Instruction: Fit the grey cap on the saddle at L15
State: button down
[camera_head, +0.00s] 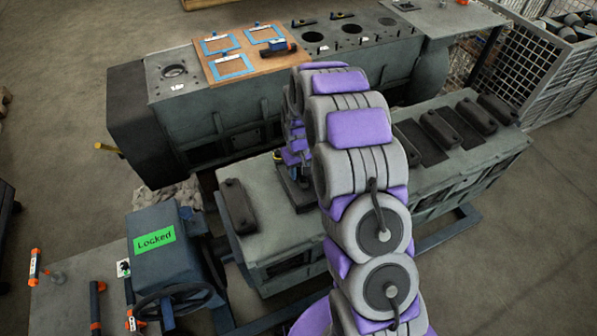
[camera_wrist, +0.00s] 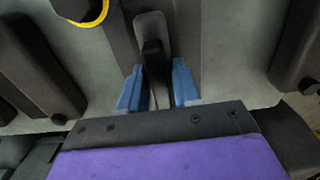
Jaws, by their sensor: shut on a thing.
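In the wrist view, my gripper (camera_wrist: 157,80) has its two blue fingers on either side of a dark raised part of the grey cap (camera_wrist: 152,22), and it is shut on it. The cap is over or on the grey block top (camera_wrist: 222,45); I cannot tell whether it touches its saddle. In the head view, my arm hides most of the gripper and cap above the near grey block (camera_head: 275,230). The saddle under the cap is hidden, and no L15 mark is readable.
A dark cap (camera_head: 237,205) stands left of the gripper, and several more (camera_head: 440,130) stand to the right. A yellow ring (camera_wrist: 88,14) is close to the cap at the upper left of the wrist view. A blue box (camera_head: 160,262) marked "Locked" stands at front left.

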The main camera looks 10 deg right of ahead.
jog(key=shift+r+p, duration=0.35)
jog(key=shift+r, duration=1.25)
jog(key=shift+r, duration=0.1)
jog(key=shift+m, duration=0.8)
jog(key=r+b, duration=0.1)
jog(key=s+r+b, duration=0.1)
jog(key=r, duration=0.1)
jog(key=s+r+b, duration=0.1)
jog(key=shift+s+d+r+b, duration=0.1)
jog(key=shift+s+r+b, duration=0.1)
jog(key=shift+r+b, duration=0.15)
jog(key=shift+s+r+m+b, duration=0.3)
jog(key=shift+s+r+b, duration=0.15)
jog(key=shift+s+r, duration=0.15)
jog(key=w+f+n+b, duration=0.1)
jog(key=w+f+n, duration=0.1)
jog(key=w+f, duration=0.1)
jog(key=shift+w+f, duration=0.3)
jog(key=shift+f, duration=0.15)
jog(key=shift+f+b, duration=0.9)
jog(key=shift+f, duration=2.55)
jog(key=shift+f+p, duration=0.4)
jog(key=shift+f, duration=0.4)
